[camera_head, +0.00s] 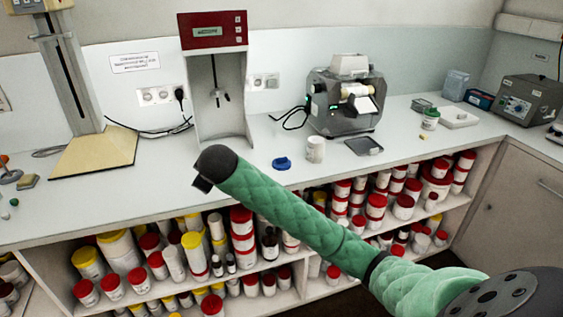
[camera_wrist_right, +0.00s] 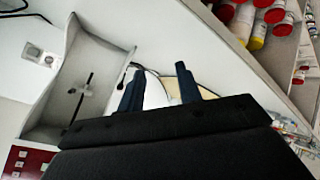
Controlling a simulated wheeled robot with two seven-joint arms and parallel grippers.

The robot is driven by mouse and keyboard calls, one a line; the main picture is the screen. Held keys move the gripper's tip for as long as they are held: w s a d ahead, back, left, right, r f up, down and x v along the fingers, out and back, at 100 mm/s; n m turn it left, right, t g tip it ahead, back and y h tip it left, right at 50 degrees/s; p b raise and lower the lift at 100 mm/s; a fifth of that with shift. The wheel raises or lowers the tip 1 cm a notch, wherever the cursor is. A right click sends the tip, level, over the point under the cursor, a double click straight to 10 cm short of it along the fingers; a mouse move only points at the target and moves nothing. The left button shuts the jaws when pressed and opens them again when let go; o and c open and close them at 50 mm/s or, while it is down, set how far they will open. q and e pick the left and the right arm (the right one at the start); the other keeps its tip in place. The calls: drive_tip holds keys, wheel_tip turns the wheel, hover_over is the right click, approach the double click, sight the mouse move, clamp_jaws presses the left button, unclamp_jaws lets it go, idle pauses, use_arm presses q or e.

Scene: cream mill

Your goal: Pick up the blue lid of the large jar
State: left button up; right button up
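The blue lid (camera_head: 281,163) lies on the white counter in the head view, in front of the mixer stand and apart from anything else. A white jar (camera_head: 315,149) stands upright just to its right. Whether this is the large jar I cannot tell. My right gripper (camera_head: 202,184) is over the front of the counter, well left of the lid, with its fingers mostly hidden by its body. In the right wrist view, the two dark fingers of the right gripper (camera_wrist_right: 160,88) stand apart, with nothing clearly held. The lid is not seen there. My left gripper is not in view.
A mixer stand with a red top (camera_head: 213,31) and a grey machine (camera_head: 345,103) stand behind the lid. A dark tray (camera_head: 364,146) lies right of the jar. Shelves below hold many red- and yellow-lidded jars. The counter around the lid is mostly clear.

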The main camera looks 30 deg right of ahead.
drive_tip(key=w+d+r+h, duration=0.2)
drive_tip(key=w+d+r, duration=0.5)
drive_tip(key=w+d, duration=0.1)
drive_tip(key=n+g+y+p, duration=0.1)
drive_tip(key=n+g+y, duration=0.2)
drive_tip(key=n+g, duration=0.55)
hover_over(282, 158)
drive_tip(key=shift+m+g, duration=0.55)
drive_tip(key=shift+g, duration=0.2)
drive_tip(key=f, duration=0.8)
drive_tip(key=shift+w+d+f, duration=0.25)
drive_tip(key=shift+f, duration=0.1)
drive_tip(key=shift+f+p, duration=0.6)
drive_tip(key=shift+f, duration=0.6)
drive_tip(key=f+p, duration=0.2)
drive_tip(key=f, duration=0.2)
drive_tip(key=shift+a+f, duration=0.2)
drive_tip(key=shift+f+n, duration=0.3)
drive_tip(key=shift+f, duration=0.15)
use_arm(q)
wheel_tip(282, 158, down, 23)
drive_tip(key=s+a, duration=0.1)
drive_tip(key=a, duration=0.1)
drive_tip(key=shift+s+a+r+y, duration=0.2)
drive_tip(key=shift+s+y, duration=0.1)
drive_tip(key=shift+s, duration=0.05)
use_arm(e)
drive_tip(key=shift+s, duration=0.1)
